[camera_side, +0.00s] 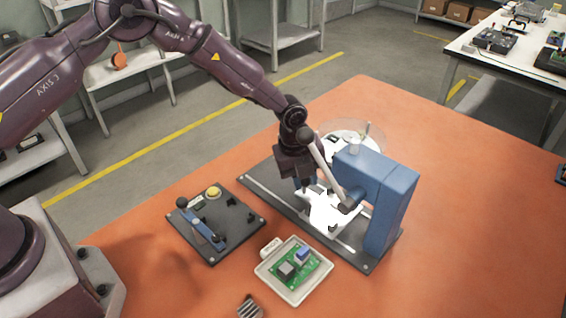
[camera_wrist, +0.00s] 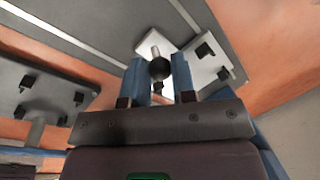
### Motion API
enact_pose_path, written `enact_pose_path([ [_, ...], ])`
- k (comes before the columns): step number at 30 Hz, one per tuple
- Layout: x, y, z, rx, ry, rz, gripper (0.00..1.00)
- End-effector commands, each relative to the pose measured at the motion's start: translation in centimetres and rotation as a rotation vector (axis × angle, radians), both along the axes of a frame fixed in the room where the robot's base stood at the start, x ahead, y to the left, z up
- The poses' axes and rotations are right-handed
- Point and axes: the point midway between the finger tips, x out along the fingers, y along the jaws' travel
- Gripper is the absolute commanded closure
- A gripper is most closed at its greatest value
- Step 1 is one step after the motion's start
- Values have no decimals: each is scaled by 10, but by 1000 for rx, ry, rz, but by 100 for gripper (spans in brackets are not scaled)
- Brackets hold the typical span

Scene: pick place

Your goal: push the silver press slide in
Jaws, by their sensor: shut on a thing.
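The silver press slide (camera_side: 330,212) is a bright plate lying on the dark base of the blue press (camera_side: 393,205), partly under the press head. The slide also shows in the wrist view (camera_wrist: 207,62), with small dark blocks on it. My gripper (camera_side: 308,188) points down at the slide's near left side. In the wrist view my gripper (camera_wrist: 160,75) has its two blue fingers shut on the slide's dark round knob (camera_wrist: 159,69), whose pale stem runs up between them. The exact contact is partly hidden by the fingers.
A grey lever (camera_side: 322,162) with a dark ball end slants past the press head, close to my wrist. A dark fixture plate (camera_side: 233,240) lies at left, and a white tray (camera_side: 272,286) with a green circuit board (camera_side: 298,270) lies in front. The orange table is clear at right.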

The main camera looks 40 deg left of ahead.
Motion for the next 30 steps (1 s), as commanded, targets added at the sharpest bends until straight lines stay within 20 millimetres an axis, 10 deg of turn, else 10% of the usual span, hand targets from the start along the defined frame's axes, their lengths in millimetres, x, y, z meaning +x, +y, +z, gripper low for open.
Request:
enact_pose_path([
  [18, 0, -33, 1, -7, -3, -4, 100],
  [19, 0, -33, 1, -7, -3, -4, 73],
  [22, 0, -33, 1, -7, -3, -4, 50],
  [30, 0, -30, 1, -3, -1, -1, 50],
])
